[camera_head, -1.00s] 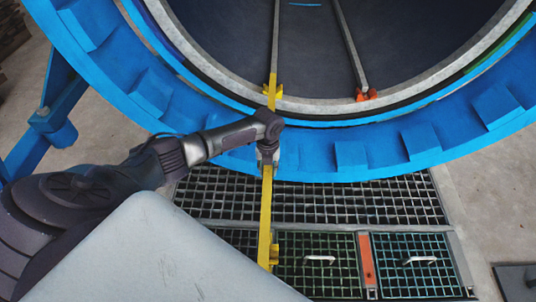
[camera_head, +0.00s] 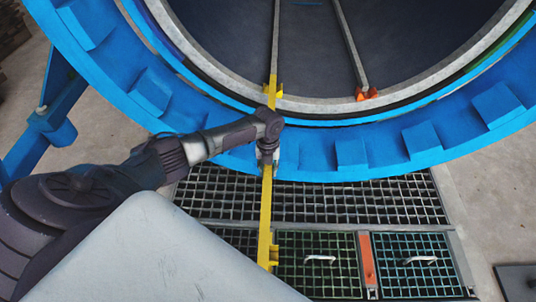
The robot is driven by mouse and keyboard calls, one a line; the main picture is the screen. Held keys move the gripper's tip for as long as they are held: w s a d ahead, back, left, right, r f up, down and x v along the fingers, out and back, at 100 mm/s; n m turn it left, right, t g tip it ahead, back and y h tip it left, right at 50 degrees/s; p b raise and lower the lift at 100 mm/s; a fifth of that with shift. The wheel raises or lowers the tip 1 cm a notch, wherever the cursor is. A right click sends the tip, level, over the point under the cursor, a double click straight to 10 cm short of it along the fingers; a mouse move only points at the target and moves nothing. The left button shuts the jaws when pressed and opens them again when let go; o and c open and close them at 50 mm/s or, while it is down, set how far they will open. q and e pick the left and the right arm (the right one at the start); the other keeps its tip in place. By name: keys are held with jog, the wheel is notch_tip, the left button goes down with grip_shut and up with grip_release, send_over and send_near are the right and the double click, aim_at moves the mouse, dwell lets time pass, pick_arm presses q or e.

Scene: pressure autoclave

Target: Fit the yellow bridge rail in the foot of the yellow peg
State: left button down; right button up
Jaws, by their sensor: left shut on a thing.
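The yellow bridge rail (camera_head: 265,215) is a long narrow bar running from the blue autoclave rim down over the floor grating. My left gripper (camera_head: 267,160) is shut on the rail near the rim, seen from above, with the fingertips partly hidden by the wrist. The rail's upper end is by a yellow fitting (camera_head: 272,89) at the inner rim, below a grey rail inside the vessel. The lower end is by a yellow piece (camera_head: 273,254) at the grating, which looks like the peg. I cannot tell whether either end is seated. My right gripper is not in view.
The blue ring (camera_head: 420,140) with raised blocks curves across the scene. An orange bar (camera_head: 367,260) lies between two grating panels with handles, and an orange fitting (camera_head: 366,94) sits at the inner rim. A grey panel (camera_head: 170,255) fills the lower left.

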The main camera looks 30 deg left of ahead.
pick_arm(q)
jog(key=shift+w+r, duration=0.1)
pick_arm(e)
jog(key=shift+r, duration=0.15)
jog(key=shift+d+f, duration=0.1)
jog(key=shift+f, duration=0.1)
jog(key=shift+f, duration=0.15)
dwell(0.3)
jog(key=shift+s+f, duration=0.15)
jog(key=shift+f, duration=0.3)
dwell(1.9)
pick_arm(q)
jog(key=shift+f, duration=0.2)
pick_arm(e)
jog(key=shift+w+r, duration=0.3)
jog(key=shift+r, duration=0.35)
pick_arm(q)
jog(key=shift+f, duration=0.2)
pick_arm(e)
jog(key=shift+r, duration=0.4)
